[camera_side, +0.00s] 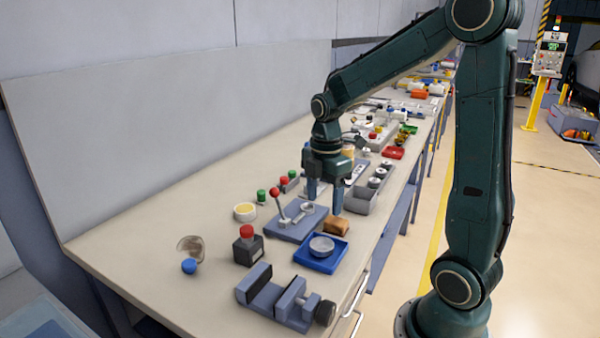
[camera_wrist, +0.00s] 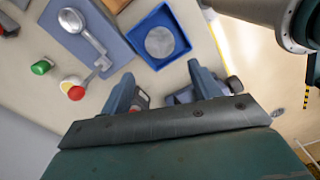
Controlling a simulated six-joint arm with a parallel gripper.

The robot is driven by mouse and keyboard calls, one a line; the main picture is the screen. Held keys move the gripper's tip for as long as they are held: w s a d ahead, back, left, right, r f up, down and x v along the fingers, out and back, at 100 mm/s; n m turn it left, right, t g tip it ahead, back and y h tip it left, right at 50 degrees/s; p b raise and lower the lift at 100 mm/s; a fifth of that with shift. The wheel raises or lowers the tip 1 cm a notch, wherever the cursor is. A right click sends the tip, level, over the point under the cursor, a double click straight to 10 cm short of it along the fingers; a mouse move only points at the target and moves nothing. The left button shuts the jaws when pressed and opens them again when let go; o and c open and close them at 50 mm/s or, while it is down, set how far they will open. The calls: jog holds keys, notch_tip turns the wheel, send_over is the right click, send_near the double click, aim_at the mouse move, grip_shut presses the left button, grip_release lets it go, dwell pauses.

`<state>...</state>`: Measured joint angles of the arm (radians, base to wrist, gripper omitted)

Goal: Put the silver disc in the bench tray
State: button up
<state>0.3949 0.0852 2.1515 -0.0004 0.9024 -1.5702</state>
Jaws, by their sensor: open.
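The silver disc (camera_side: 321,244) lies flat inside the square blue tray (camera_side: 316,265) on the bench. In the wrist view the disc (camera_wrist: 159,42) sits near the middle of the tray's floor, with the blue rim (camera_wrist: 183,38) around it. My gripper (camera_side: 325,197) is open and empty, pointing down behind the tray, near the far end of the grey-blue plate. In the wrist view the fingertips of my gripper (camera_wrist: 160,76) are apart, with nothing held between them. The disc is clear of both fingers.
A grey-blue plate (camera_side: 290,233) with a red-knobbed lever and a silver spoon-like part lies left of the tray. A brown block (camera_side: 336,226) is behind it. A vise (camera_side: 265,292) and a red-topped dark block (camera_side: 248,250) stand nearby. The bench's left front is mostly clear.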

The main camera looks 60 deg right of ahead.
jog(key=s+a+r+m+t, duration=0.5)
jog(key=s+a+r+m, duration=0.4)
jog(key=s+a+m, duration=0.3)
jog(key=shift+a+m+t, duration=0.25)
jog(key=shift+m+t, duration=0.05)
jog(key=shift+m, duration=0.4)
jog(key=shift+r, duration=0.1)
dwell(0.9)
